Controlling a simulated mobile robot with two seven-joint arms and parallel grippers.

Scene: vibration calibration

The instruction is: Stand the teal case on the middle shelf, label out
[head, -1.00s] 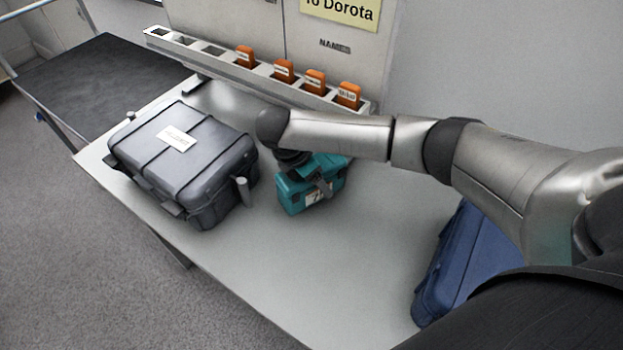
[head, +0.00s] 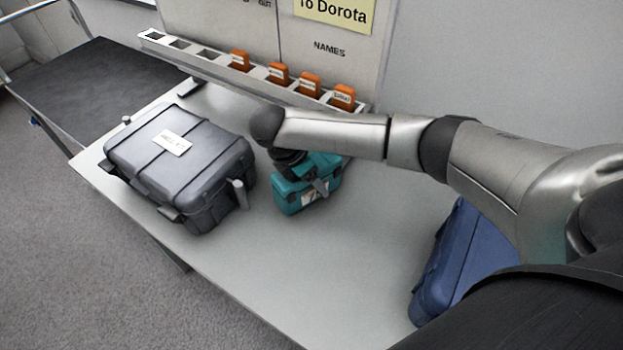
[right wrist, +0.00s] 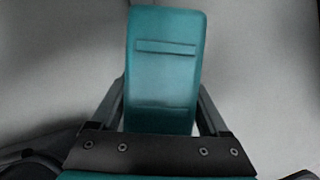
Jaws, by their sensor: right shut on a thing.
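The teal case (head: 292,199) is on or just above the grey table (head: 270,262), right of the grey case; I cannot tell whether it touches the table. A pale label shows on its side facing the camera. My right gripper (head: 318,183) is shut on the teal case from above, with the arm hiding part of it. In the right wrist view the teal case (right wrist: 165,65) lies between the two fingers of the right gripper (right wrist: 163,118). No shelf is in view. My left gripper is not in view.
A large grey case (head: 180,160) with a white label stands left on the table. A blue case (head: 465,258) lies at the right. A rack (head: 215,66) with several orange tags runs along the back. The table's front middle is clear.

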